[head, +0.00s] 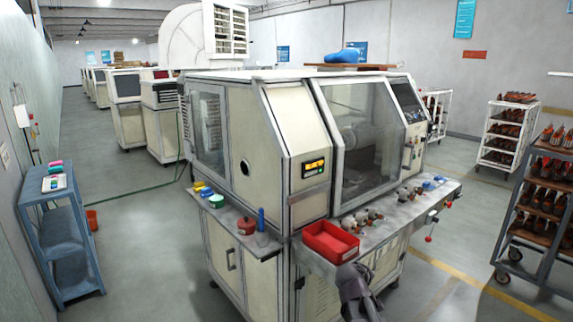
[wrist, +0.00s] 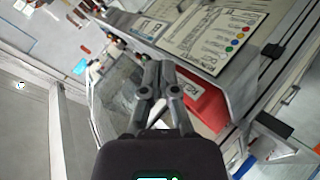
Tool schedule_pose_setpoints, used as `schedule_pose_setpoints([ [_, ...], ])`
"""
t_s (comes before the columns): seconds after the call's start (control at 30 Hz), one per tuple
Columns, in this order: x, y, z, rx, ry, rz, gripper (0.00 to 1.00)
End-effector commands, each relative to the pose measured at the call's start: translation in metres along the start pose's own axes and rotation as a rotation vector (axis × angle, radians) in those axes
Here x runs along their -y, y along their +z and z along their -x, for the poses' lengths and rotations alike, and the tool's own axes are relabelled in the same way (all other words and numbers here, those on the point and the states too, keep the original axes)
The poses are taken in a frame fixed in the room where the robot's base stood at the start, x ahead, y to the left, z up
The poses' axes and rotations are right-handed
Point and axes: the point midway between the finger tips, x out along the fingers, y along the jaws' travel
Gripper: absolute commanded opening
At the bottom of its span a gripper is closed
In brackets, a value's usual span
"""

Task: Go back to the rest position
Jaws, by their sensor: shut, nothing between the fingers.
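My gripper (wrist: 160,80) is shut and empty in the wrist view, its two dark fingers together at the tips. In the head view a dark part of my arm shows at the bottom, just in front of the machine's ledge and below the red bin (head: 331,242). The red bin also shows in the wrist view (wrist: 206,108), partly behind the fingers. The cream winding machine (head: 282,130) stands in the middle of the head view, with its window panels closed. I cannot tell whether the fingers touch anything.
The machine's front ledge (head: 385,222) holds several small parts. A side shelf carries a red pot (head: 246,226) and a green dish (head: 216,201). A blue rack (head: 62,225) stands left, a loaded cart (head: 540,200) right. Grey floor is open on both sides.

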Motion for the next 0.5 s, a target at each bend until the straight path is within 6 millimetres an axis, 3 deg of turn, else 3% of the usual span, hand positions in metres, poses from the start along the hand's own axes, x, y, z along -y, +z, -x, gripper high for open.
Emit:
schedule_pose_setpoints([
  [0.03,0.008,0.017,0.006,0.055,-0.045,-0.037,0.0],
  [0.2,0.041,0.064,0.025,0.245,-0.222,-0.146,0.0],
  [0.5,0.099,0.124,0.085,0.541,-0.557,-0.255,0.0],
])
